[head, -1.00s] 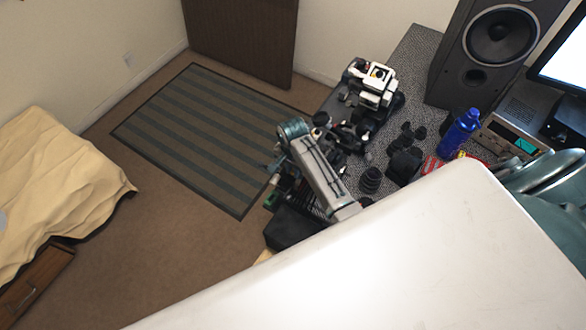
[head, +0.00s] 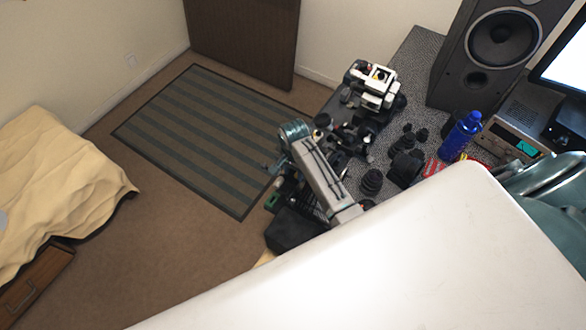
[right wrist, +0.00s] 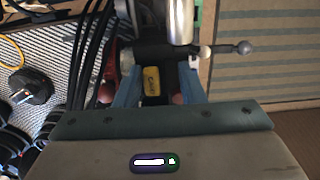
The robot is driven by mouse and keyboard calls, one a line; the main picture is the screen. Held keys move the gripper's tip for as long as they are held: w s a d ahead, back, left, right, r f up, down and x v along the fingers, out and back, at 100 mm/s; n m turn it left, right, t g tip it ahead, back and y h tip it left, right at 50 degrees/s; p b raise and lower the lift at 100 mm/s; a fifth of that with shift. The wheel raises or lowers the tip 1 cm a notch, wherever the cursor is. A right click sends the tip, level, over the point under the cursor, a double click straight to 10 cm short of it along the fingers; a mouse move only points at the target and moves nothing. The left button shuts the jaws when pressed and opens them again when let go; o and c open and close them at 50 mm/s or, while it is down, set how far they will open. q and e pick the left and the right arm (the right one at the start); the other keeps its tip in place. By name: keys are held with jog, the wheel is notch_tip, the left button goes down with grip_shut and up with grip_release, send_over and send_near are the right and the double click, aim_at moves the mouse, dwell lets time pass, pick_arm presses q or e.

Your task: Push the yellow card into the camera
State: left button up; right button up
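The yellow card (right wrist: 151,82) shows in the right wrist view as a small yellow patch with dark lettering, against a narrow black body. My right gripper (right wrist: 158,92) has its two blue fingers apart, one on each side of the card. I cannot tell whether either finger touches it. A black bar lies across just beyond the fingertips. In the head view my grey and teal right arm hangs over the table's left edge, and its fingers are hard to make out. A white and black camera-like object (head: 378,84) stands at the table's far end. My left gripper does not show.
The patterned table (head: 412,68) holds black lens-like parts (head: 371,182), a blue bottle (head: 461,136) and a tall speaker (head: 488,50). A striped mat (head: 195,130) lies on the floor left of the table. Black cables (right wrist: 85,50) run close left of the fingers.

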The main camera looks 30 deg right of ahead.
notch_tip(320, 180, up, 11)
jog(key=b, duration=0.2)
jog(key=shift+b, duration=0.4)
jog(key=shift+f, duration=0.1)
